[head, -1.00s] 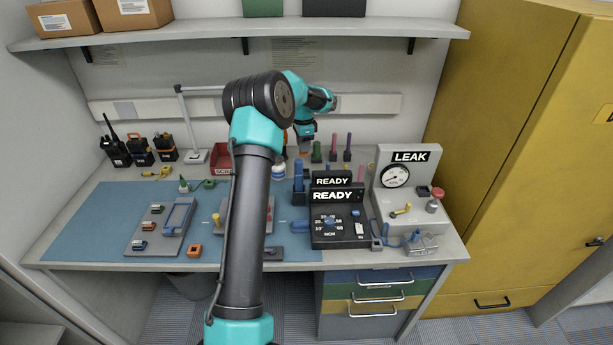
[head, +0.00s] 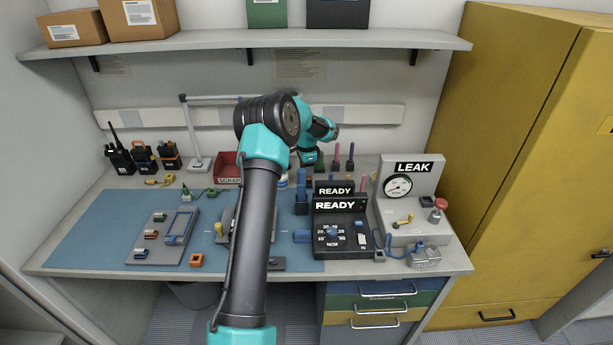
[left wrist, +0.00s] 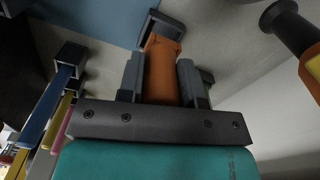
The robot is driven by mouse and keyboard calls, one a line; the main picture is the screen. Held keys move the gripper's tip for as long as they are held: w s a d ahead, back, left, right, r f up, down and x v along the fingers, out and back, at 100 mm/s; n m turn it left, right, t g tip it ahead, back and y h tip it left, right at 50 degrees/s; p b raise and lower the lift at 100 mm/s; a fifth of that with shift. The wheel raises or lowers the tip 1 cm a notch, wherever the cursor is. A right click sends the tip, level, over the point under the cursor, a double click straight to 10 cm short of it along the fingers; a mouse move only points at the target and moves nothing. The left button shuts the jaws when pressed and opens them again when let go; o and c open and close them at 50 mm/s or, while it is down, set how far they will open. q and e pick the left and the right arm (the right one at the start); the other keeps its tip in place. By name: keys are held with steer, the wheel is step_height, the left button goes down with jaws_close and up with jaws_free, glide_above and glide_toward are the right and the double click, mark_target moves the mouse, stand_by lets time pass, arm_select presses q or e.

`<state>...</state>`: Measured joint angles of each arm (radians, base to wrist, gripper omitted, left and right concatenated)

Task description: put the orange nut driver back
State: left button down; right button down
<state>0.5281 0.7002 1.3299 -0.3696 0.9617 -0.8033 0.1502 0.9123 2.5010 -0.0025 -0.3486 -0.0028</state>
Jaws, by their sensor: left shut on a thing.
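The orange nut driver (left wrist: 163,72) stands between the two grey fingers of my left gripper (left wrist: 160,78) in the left wrist view, and the gripper is shut on it. Its far end is at a dark square holder (left wrist: 163,24); I cannot tell how deep it sits. In the head view my left gripper (head: 311,168) is low at the back of the bench, behind the READY boxes. The orange driver is hidden there. My right gripper is not in view.
Pink and purple drivers (head: 350,156) stand just right of the gripper. A blue driver (left wrist: 37,118) in a dark holder shows in the left wrist view. The READY box (head: 340,230) and LEAK tester (head: 410,205) stand in front and right. A red bin (head: 226,167) is left.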

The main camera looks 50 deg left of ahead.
arm_select(q)
steer(key=shift+f, duration=1.6)
steer(key=shift+f, duration=0.15)
steer(key=c, duration=0.8)
jaws_free()
step_height(320, 180, up, 12)
steer(key=shift+r, duration=0.15)
